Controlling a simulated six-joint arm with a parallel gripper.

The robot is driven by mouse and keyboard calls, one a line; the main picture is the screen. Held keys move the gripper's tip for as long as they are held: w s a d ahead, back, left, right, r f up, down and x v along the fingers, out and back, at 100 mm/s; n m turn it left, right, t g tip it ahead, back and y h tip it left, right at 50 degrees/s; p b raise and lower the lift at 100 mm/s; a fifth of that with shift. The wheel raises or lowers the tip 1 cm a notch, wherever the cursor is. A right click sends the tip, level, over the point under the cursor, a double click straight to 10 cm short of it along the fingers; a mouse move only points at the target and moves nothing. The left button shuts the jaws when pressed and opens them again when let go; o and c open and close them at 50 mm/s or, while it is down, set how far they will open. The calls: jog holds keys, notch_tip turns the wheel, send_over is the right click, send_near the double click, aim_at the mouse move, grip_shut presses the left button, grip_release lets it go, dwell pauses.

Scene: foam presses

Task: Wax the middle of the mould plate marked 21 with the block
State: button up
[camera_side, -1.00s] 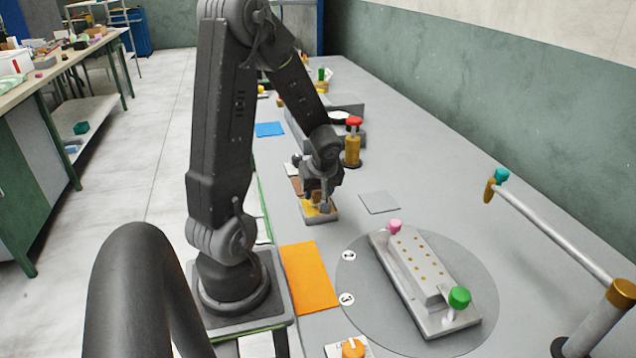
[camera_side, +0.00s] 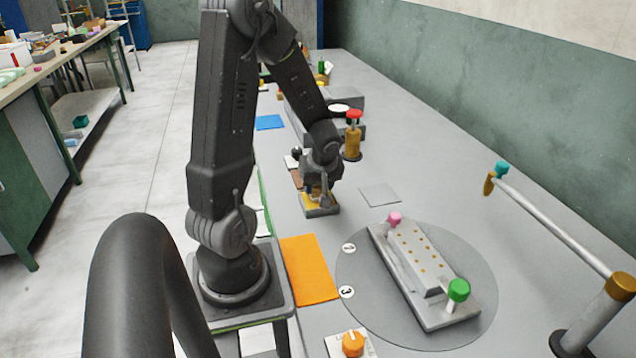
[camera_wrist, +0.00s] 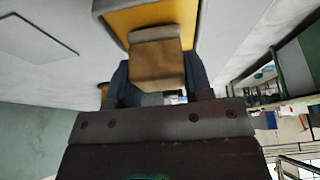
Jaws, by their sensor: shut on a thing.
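My gripper (camera_side: 319,193) is shut on a tan block (camera_wrist: 157,62), which sits between the dark fingers in the wrist view. The block is over or on a yellow-faced tray with a pale rim (camera_wrist: 112,8); I cannot tell whether it touches. The same tray (camera_side: 322,212) shows under my gripper in the side view. A grey mould plate (camera_side: 405,285) lies on the round disc, with a raised, dotted middle, a pink knob (camera_side: 394,219) and a green knob (camera_side: 458,290). I can read no 21 on it.
A red-topped brass post (camera_side: 353,138) stands close behind my gripper. A flat grey square (camera_side: 380,195) lies to its right. An orange mat (camera_side: 308,270) and an orange dial (camera_side: 352,344) are nearer. A metal rail (camera_side: 560,238) stands at right.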

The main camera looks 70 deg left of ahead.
jog(key=shift+f, duration=0.5)
dwell(1.1)
jog(key=shift+r, duration=0.1)
jog(key=shift+r, duration=3.5)
jog(key=shift+w, duration=0.1)
jog(key=w+d+m+t, duration=0.1)
jog(key=w+d+m, duration=0.1)
jog(key=w+d, duration=0.1)
jog(key=w+d+m+t, duration=0.1)
jog(key=w+d+m, duration=0.2)
jog(key=w+d+m+t+h, duration=0.1)
jog(key=w+d+m, duration=0.2)
jog(key=shift+w+f, duration=0.35)
jog(key=w+d+m+h, duration=0.1)
jog(key=w+d+m, duration=0.1)
jog(key=d+m, duration=0.1)
jog(key=w+d+m+t+h, duration=0.1)
jog(key=w+d+m, duration=0.2)
jog(key=d, duration=0.3)
jog(key=w+d+m+h, duration=0.1)
jog(key=w+d+m, duration=0.1)
jog(key=d+m, duration=0.2)
jog(key=shift+w+d+t+h, duration=0.3)
